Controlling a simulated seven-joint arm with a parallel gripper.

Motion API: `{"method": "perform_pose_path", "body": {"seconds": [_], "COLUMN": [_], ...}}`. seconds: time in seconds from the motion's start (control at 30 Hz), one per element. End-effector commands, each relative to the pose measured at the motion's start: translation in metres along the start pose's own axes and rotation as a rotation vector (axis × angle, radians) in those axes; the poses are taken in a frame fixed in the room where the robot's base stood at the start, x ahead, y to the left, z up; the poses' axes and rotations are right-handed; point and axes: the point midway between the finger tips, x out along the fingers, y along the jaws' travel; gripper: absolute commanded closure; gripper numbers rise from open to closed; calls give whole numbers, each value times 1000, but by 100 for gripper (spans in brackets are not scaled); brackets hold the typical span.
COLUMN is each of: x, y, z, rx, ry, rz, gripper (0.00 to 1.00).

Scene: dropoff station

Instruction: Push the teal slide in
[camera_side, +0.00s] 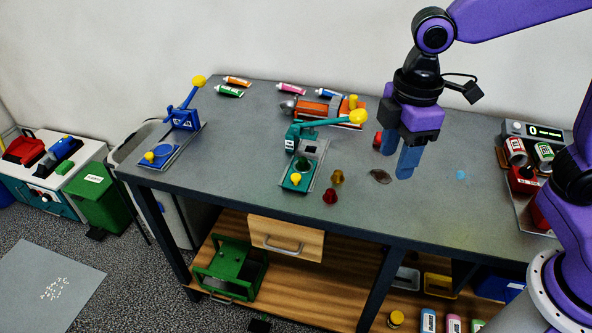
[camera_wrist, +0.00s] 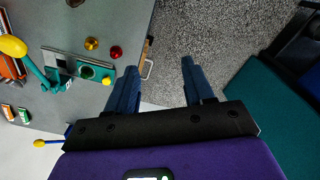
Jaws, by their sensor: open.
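The teal slide (camera_side: 289,183) has a round recess and a yellow knob at its front end. It extends toward the table's front edge from a teal device (camera_side: 293,138) with a long yellow-tipped lever. The slide also shows in the wrist view (camera_wrist: 96,69), left of my fingers, with its yellow knob toward them. My gripper (camera_side: 397,161) is open with two blue fingers pointing down. It is above the table, to the right of the slide and apart from it. In the wrist view my gripper (camera_wrist: 159,70) has nothing between its fingers.
A brass piece (camera_side: 337,177) and a red piece (camera_side: 330,196) stand just right of the slide. A dark flat object (camera_side: 380,176) lies near my fingers. A similar blue device (camera_side: 183,117) stands at the left. An orange machine (camera_side: 320,106) is behind.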

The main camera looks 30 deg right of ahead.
Motion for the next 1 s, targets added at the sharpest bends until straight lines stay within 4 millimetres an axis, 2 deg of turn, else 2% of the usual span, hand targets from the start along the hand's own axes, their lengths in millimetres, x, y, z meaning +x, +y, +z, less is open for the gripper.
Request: {"method": "perform_pose_path", "body": {"seconds": [0.03,0.1,0.3,0.5,0.6,0.8,1.0], "x": [0,0,3,12,17,22,36], "y": [15,35,95,151,172,192,194], "z": [-16,-35,-81,-112,-120,-126,-126], "rx": [-17,-47,-132,-212,-243,-275,-279], "ry": [-3,-6,-10,-14,-15,-16,-17], "rz": [-1,-2,-4,-7,-9,-10,-11], "gripper": [48,48,48,48,48,48,48]}}
